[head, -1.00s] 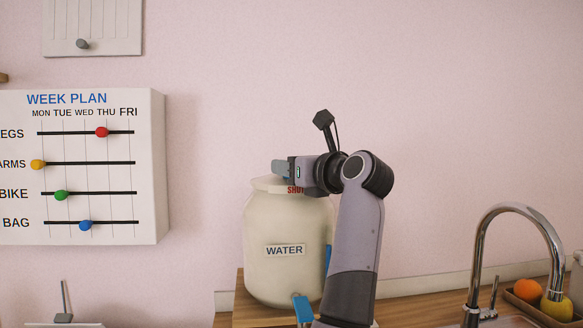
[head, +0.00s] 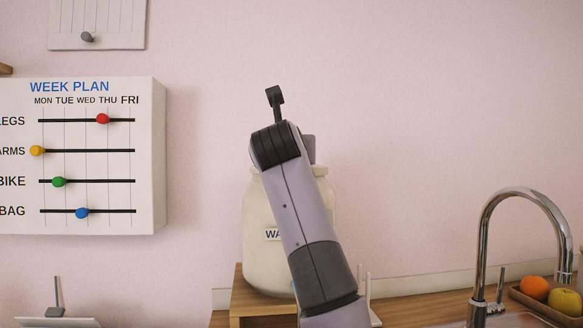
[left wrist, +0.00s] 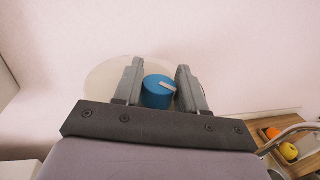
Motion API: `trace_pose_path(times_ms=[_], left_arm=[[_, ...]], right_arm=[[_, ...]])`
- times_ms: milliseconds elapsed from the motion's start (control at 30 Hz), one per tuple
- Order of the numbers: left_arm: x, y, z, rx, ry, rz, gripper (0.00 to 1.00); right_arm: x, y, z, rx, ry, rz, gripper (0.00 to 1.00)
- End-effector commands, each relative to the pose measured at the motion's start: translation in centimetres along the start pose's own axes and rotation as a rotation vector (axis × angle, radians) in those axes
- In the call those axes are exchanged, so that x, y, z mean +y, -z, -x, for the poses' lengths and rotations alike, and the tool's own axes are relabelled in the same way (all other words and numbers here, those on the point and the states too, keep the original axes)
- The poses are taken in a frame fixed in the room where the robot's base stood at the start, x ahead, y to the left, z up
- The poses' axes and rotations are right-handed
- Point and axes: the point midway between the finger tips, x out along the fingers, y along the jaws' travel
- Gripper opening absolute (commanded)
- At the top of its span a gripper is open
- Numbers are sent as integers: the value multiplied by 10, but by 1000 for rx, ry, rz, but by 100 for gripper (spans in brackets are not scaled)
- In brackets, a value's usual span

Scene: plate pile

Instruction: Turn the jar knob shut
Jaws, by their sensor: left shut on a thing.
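The cream jar (head: 263,250) stands on a wooden stand and carries a "WATER" label, partly covered by my arm. In the left wrist view its pale round lid (left wrist: 105,85) shows with a round blue knob (left wrist: 155,96) on top. The knob has a light pointer bar aimed to the right and slightly up. My left gripper (left wrist: 160,68) is shut on the knob, one finger on each side. In the head view my arm hides the gripper, the knob and the lid's markings. My right gripper is in neither view.
A week plan board (head: 150,160) with coloured sliders hangs on the wall at left. A metal tap (head: 484,240) stands right of the jar. Beyond it is a tray with an orange (head: 534,288) and a yellow fruit (head: 565,301).

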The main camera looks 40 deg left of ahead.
Motion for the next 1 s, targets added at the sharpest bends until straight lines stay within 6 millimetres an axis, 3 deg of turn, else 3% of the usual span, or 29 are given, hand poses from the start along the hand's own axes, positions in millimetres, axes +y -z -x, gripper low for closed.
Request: trace_pose_path(times_ms=[267,600,1000], left_arm=[[2,6,0,0,265,2,10],[1,4,0,1,580,2,10],[0,2,0,4,825,-1,10]], right_arm=[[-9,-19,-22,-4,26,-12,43],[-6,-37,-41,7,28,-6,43],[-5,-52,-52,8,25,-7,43]])
